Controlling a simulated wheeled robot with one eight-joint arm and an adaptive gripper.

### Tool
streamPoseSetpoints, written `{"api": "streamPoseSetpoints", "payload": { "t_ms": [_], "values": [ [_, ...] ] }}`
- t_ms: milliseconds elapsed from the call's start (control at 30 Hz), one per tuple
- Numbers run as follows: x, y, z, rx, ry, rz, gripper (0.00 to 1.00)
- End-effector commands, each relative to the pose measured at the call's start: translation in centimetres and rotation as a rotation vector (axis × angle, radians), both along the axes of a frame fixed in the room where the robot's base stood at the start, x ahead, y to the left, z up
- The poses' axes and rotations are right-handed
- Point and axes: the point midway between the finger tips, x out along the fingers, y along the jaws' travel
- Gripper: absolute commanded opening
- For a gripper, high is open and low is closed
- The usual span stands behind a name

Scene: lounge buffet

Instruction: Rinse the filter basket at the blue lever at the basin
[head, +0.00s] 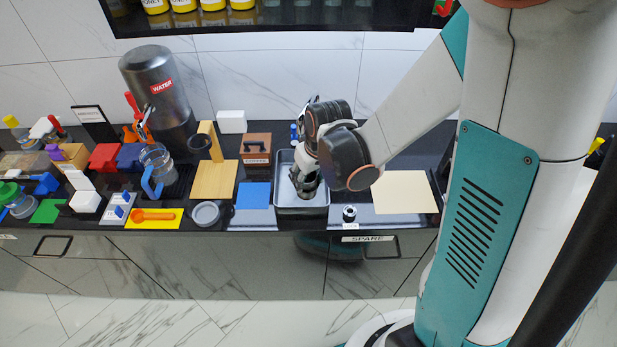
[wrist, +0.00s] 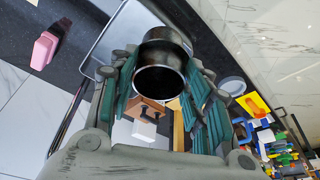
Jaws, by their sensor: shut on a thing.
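My gripper (head: 306,186) reaches down over the grey basin (head: 283,201) in the head view. In the wrist view my gripper (wrist: 163,85) is shut on a dark metal cup, the filter basket (wrist: 165,48), with its teal fingers on either side. The basket's round opening faces the wrist camera. In the head view the basket is hidden or too small to tell from the fingers. The blue lever (head: 294,132) stands at the back left of the basin, partly beside my gripper. The basin's pale rim (wrist: 104,40) shows in the wrist view. No water is visible.
A small dark cylinder (head: 349,213) stands right of the basin near the SPARE label. A beige mat (head: 404,192) lies further right. A blue mat (head: 253,196) and a grey round dish (head: 206,213) lie left. A steel water urn (head: 160,90) stands back left among crowded items.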

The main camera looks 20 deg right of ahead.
Motion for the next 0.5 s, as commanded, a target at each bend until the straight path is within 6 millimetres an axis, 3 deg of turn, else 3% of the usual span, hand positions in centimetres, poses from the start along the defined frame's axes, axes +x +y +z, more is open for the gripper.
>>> {"api": "streamPoseSetpoints", "payload": {
  "t_ms": [500],
  "values": [
    [4.6,-0.9,-0.9,0.0,0.0,-0.001,0.06]
  ]
}}
